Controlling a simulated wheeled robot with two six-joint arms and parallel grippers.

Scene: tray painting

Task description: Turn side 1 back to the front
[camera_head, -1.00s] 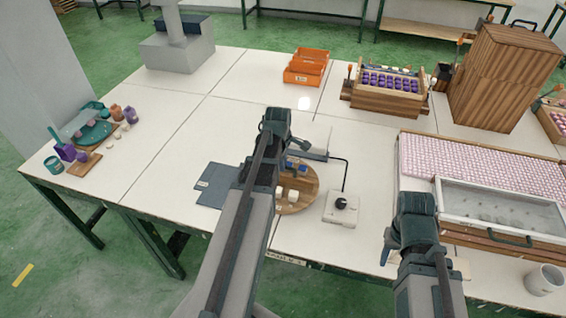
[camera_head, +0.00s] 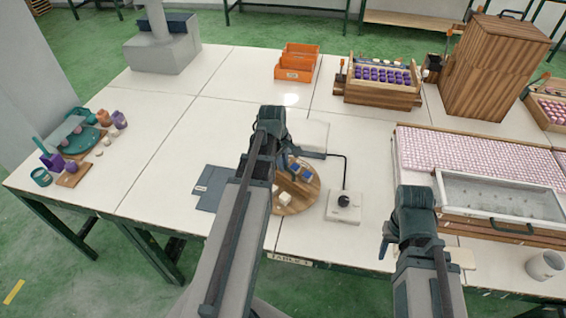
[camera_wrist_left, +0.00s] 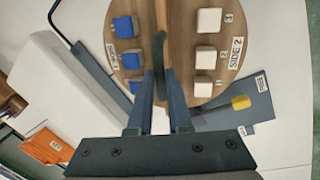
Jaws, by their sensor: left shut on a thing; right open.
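The round wooden turntable (camera_head: 306,200) stands on the table, partly hidden by my left arm. In the left wrist view, the turntable (camera_wrist_left: 182,110) has a raised wooden divider across its middle. Blue cubes (camera_wrist_left: 131,59) lie left of it and white cubes (camera_wrist_left: 205,57) by the label "SIDE 2" (camera_wrist_left: 236,52) on the right. In the head view the blue cubes (camera_head: 304,172) are at the back right, a white cube (camera_head: 285,198) nearer the front. My left gripper (camera_wrist_left: 162,78) is shut on a dark green handle (camera_wrist_left: 161,50) at the divider. My right gripper (camera_head: 385,245) is open and empty.
A white box with a black knob (camera_head: 343,206) and a bent black rod stands right of the turntable. Dark grey mats (camera_head: 210,188) lie left. A framed screen (camera_head: 500,208) and pink-dotted sheet are at right. Orange bins (camera_head: 297,62) stand behind.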

